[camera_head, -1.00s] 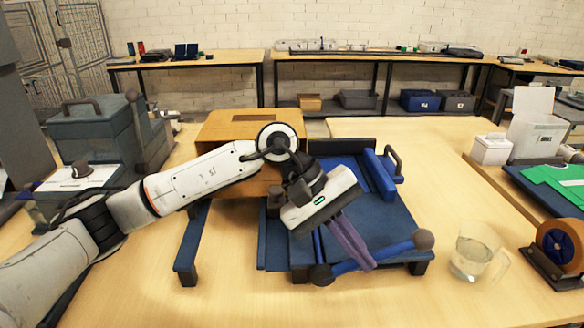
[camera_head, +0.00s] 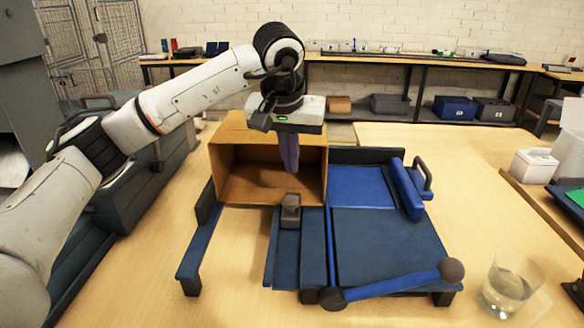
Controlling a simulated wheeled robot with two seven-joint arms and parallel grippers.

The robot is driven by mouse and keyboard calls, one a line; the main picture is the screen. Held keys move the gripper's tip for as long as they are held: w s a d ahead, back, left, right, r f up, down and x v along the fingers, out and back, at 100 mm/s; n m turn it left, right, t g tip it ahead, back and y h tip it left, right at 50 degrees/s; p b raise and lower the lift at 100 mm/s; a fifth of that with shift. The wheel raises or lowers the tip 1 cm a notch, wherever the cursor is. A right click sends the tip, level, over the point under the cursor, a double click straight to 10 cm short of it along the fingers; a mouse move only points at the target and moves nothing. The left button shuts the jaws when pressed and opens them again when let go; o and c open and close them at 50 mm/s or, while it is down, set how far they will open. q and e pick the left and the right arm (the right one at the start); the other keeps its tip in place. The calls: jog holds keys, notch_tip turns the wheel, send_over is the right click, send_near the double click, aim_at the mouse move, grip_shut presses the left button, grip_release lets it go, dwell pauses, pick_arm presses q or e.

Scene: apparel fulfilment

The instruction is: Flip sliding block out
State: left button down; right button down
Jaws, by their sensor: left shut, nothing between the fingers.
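A blue folding fixture (camera_head: 385,245) lies on the wooden table. A small grey knob-like block (camera_head: 290,212) stands on dark blue strips at its left side; I cannot tell for certain that this is the sliding block. A blue bar (camera_head: 395,287) with a dark round knob (camera_head: 451,270) lies along the fixture's front edge. A raised blue piece with a handle (camera_head: 407,188) stands at its right back. My left gripper (camera_head: 289,168) points down, shut and empty, above and behind the grey block and apart from it. The right gripper is out of view.
An open brown box (camera_head: 235,172) stands behind the fixture, with my left fingers in front of its opening. A blue rail (camera_head: 197,255) lies left of the fixture. A glass mug (camera_head: 508,288) stands at right front. Bare table lies right of the fixture.

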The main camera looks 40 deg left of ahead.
aim_at(292, 203)
pick_arm(q)
jog(key=x, duration=0.8)
jog(key=shift+w+f, duration=0.1)
jog(key=shift+f, duration=0.2)
jog(key=shift+d, duration=0.1)
